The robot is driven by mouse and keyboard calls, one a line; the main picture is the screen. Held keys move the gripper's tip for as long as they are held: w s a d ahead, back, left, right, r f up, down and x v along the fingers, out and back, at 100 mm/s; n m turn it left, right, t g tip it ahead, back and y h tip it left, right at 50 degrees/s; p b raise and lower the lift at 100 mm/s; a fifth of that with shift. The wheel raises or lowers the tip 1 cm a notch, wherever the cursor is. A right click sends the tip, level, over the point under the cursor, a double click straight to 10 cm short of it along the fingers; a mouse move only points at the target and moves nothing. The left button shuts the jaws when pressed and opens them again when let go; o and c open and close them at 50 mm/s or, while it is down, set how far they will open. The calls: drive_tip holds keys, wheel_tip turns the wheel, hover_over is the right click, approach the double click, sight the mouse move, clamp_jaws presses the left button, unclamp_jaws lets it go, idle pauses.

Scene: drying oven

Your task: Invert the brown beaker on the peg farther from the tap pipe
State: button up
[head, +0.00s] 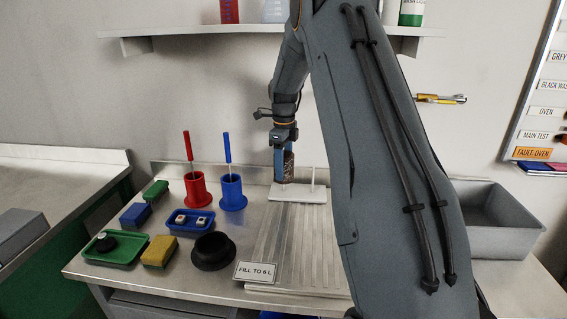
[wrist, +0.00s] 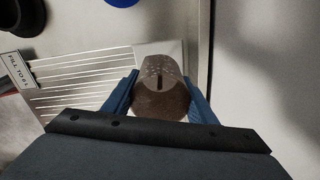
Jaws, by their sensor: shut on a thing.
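The brown beaker (head: 289,166) is between the fingers of my gripper (head: 284,160), over the left part of a white peg base (head: 296,194). In the wrist view the beaker (wrist: 161,88) sits between both blue fingers (wrist: 161,98), which press on its sides. Its lower end is close to the base; I cannot tell whether it touches it or is around a peg. One white peg (head: 313,178) stands bare to the right of the beaker. Any peg under the beaker is hidden. The tap pipe does not show; my arm covers the area right of the base.
A ribbed drainboard (head: 285,245) lies in front of the base, with a "FILL TO 6 L" sign (head: 256,272). Red (head: 196,190) and blue (head: 232,192) brush holders stand to the left. A grey sink basin (head: 500,225) is at the right. A shelf (head: 200,32) hangs above.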

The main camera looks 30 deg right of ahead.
drive_tip(key=shift+f+b, duration=0.5)
drive_tip(key=shift+f, duration=1.05)
drive_tip(key=shift+f, duration=0.15)
drive_tip(key=o, duration=1.2)
drive_tip(key=shift+r+b, duration=0.75)
drive_tip(key=shift+r, duration=3.15)
